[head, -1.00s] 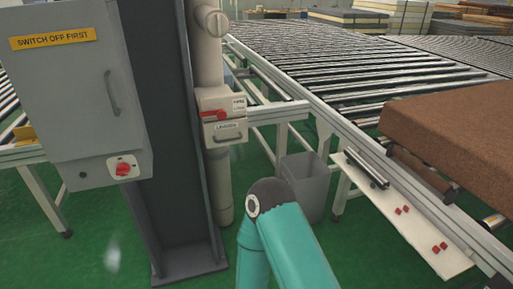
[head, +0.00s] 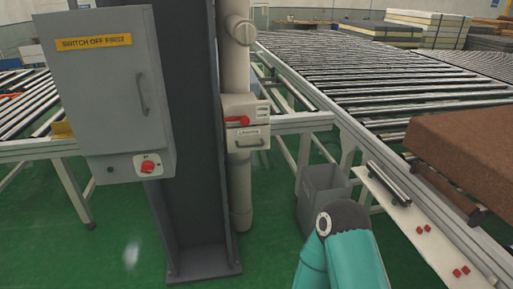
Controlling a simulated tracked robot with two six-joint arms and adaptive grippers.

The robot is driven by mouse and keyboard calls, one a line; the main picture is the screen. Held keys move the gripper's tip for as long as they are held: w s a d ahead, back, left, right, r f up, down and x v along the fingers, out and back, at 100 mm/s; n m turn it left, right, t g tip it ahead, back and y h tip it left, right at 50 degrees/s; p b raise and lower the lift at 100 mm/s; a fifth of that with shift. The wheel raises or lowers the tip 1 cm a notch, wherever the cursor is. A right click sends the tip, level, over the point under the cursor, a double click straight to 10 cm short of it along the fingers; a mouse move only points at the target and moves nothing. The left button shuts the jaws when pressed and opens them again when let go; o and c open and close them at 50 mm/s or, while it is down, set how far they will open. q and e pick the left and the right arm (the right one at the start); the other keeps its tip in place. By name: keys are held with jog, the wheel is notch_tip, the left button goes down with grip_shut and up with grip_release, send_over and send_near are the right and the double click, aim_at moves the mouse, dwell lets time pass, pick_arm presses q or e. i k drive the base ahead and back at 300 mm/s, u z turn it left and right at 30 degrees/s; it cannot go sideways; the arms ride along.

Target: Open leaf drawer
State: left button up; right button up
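A small pale box (head: 244,122) is fixed to the vertical pipe beside the dark column. It has a red lever (head: 236,120) on its front. Its lower part is a small drawer-like front (head: 248,138) with a label and a dark handle, and it looks closed. I cannot read the label surely. Neither gripper is in view. Only a teal link of my own arm shows at the bottom, below and to the right of the box, apart from it.
A grey cabinet (head: 100,85) with a yellow "SWITCH OFF FIRST" sign and red knob stands left of the dark column (head: 190,200). A grey bin (head: 322,194) and roller conveyor (head: 390,70) with a brown mattress (head: 470,150) are right. Green floor before the column is clear.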

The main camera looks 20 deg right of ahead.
aim_at(239, 139)
jog(key=i, duration=1)
